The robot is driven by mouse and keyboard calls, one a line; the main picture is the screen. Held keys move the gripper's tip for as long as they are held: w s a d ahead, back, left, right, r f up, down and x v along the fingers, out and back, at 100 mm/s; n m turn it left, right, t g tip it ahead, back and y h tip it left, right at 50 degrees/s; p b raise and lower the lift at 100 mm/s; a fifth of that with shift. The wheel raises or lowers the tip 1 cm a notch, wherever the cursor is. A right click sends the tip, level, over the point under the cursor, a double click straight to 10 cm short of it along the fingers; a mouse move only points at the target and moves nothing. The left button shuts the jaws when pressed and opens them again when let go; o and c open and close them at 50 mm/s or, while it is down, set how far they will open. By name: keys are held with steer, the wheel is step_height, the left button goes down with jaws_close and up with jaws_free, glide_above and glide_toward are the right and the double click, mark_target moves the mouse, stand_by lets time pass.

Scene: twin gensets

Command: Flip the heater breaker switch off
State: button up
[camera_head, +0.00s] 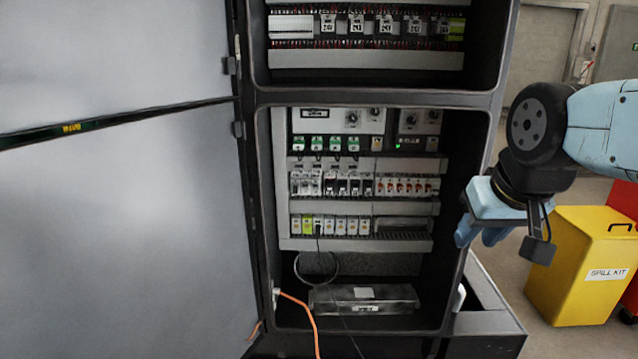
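An open cabinet holds a panel with a row of breakers (348,184) in its middle. White and dark-fronted units stand on the left of that row, and several units with red switches (407,187) on the right. The labels are too small to read, so I cannot tell which one is the heater breaker or how its switch stands. My gripper (480,238) is light blue and hangs to the right of the cabinet opening, apart from the breakers. Its fingers point down and to the left, and no held object shows. The gap between them is not clear.
The open cabinet doors (120,220) fill the left side. The cabinet's right frame (478,150) stands between my gripper and the panel. An orange cable (310,318) hangs from the lower left opening. A yellow spill kit bin (568,262) stands at the right.

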steer(key=shift+w, duration=0.15)
steer(key=w+a+r+m+t+y, duration=0.1)
steer(key=w+a+m+t+y, duration=0.2)
steer(key=w+a, duration=0.7)
steer(key=w+a+r+m+t+y, duration=0.15)
steer(key=w+a+m, duration=0.25)
steer(key=w+a, duration=0.55)
steer(key=m+t+h, duration=0.3)
steer(key=m+h, duration=0.2)
steer(key=m, duration=0.6)
glide_toward(317, 186)
steer(key=x, duration=0.8)
steer(key=shift+w+f, duration=0.15)
steer(key=shift+w, duration=0.1)
jaws_close()
